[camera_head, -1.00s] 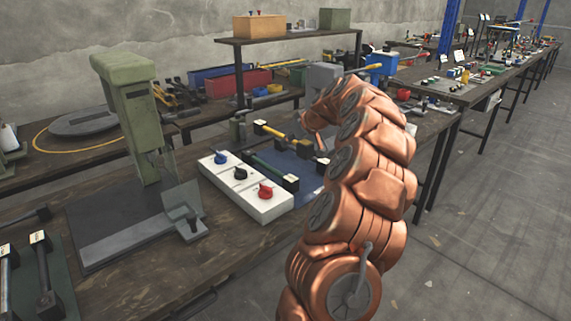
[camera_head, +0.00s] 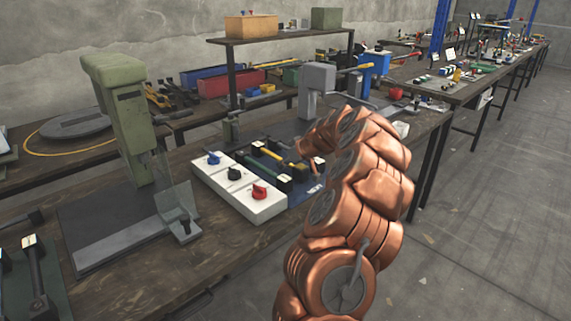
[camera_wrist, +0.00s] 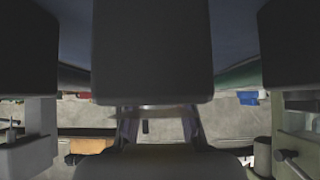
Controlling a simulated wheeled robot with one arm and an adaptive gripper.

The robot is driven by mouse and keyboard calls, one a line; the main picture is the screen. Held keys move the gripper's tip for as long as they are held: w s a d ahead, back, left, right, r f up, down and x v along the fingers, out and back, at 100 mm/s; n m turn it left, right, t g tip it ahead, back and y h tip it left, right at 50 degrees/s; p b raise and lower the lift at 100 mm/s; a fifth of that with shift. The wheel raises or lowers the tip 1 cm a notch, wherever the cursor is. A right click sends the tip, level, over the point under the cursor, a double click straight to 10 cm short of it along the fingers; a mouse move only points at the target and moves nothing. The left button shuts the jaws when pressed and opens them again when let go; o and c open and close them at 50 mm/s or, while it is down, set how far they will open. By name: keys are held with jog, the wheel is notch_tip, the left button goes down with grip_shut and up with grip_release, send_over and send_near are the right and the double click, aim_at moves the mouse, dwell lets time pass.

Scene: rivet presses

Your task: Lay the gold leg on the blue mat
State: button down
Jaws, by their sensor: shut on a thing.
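The gold leg (camera_head: 271,154) is a yellow bar with dark ends, seen in the head view. It is low over the blue mat (camera_head: 303,191), beside a green leg (camera_head: 262,166) that lies there. I cannot tell whether the gold leg touches the mat. My gripper (camera_head: 299,156) is shut on the gold leg, and my copper arm hides most of the gripper and the leg's right end. In the wrist view, large dark blocks fill much of the picture, and the grip itself is unclear.
A white box with blue, black and red knobs (camera_head: 240,190) stands just left of the mat. A green press (camera_head: 125,110) stands further left, and a grey press (camera_head: 317,82) behind the mat. A raised shelf (camera_head: 285,36) stands at the back.

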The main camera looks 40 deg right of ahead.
jog(key=shift+f, duration=0.15)
jog(key=c, duration=1.1)
grip_release()
